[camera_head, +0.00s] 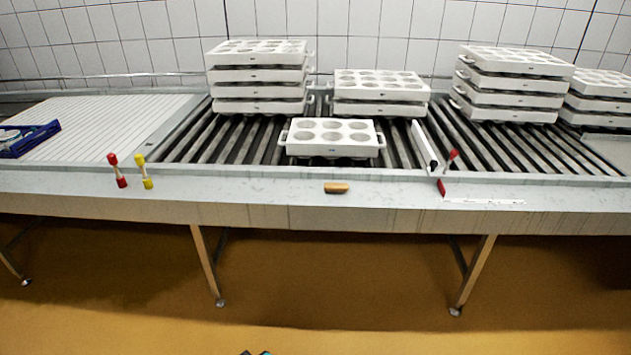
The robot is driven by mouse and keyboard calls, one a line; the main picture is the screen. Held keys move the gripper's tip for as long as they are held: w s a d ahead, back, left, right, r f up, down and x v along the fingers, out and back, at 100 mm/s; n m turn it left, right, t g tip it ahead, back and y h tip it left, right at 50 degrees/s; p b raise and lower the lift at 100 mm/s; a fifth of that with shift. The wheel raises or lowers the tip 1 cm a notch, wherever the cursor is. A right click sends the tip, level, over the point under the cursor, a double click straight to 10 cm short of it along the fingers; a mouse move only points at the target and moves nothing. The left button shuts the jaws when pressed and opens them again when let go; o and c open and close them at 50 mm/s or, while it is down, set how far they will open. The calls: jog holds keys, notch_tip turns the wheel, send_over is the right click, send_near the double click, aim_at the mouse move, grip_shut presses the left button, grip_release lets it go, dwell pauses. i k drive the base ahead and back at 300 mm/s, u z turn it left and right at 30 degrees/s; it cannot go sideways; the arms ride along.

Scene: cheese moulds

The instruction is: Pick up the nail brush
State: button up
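A small orange-brown block with a rounded shape, which looks like the nail brush (336,188), lies on the grey front ledge (270,188) of the conveyor table, near the middle of the view. Its bristles cannot be made out. Only small dark and bluish tips, probably of my gripper (256,353), show at the bottom edge, far below and in front of the table. Whether they are open or shut cannot be told. The rest of my arm is out of view.
A white mould tray (331,149) sits on the rollers behind the brush. Stacked white trays (258,91) stand further back. Red (117,170) and yellow (144,171) handled items stand left; a red-handled tool (441,187) lies right. The ledge around the brush is clear.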

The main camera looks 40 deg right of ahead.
aim_at(329, 187)
jog(key=u, duration=0.2)
jog(key=i, duration=1.2)
